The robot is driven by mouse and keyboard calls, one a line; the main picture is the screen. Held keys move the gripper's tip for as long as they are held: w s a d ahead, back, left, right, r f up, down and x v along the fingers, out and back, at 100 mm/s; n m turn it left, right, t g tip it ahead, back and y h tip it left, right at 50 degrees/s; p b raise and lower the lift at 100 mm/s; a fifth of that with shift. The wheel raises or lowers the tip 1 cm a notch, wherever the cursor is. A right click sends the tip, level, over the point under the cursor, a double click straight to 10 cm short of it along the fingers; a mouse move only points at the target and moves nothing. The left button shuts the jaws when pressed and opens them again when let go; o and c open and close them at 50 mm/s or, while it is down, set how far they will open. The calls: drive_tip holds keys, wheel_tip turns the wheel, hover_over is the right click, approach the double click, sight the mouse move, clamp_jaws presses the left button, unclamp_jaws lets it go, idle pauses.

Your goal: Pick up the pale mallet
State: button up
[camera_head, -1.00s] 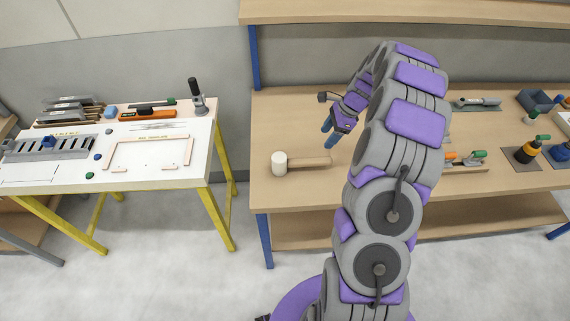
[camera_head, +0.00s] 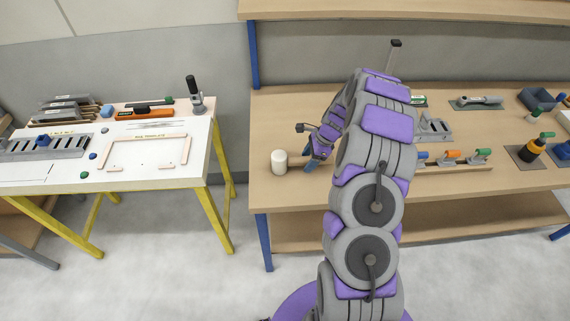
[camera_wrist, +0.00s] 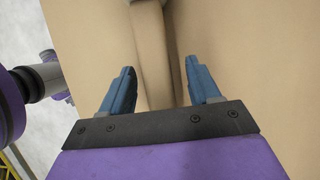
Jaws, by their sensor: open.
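The pale mallet (camera_head: 280,161) lies on the wooden workbench, its cream head towards the bench's left front corner. Its handle runs to the right and is partly hidden by my gripper in the head view. In the wrist view the wooden handle (camera_wrist: 154,60) reaches down from the top edge into the space between my blue fingertips. My gripper (camera_head: 311,166) is just right of the mallet head, over the handle. In the wrist view my gripper (camera_wrist: 160,85) is open, with a finger on each side of the handle and gaps visible.
The workbench (camera_head: 285,115) is clear behind and left of the mallet. A rack of colour-handled tools (camera_head: 452,160) and a grey slotted holder (camera_head: 432,128) stand to the right. A white table (camera_head: 130,185) with yellow legs stands left, across a floor gap.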

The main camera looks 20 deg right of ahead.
drive_tip(key=shift+x, duration=0.8)
drive_tip(key=shift+r, duration=0.1)
drive_tip(key=c, duration=0.6)
clamp_jaws()
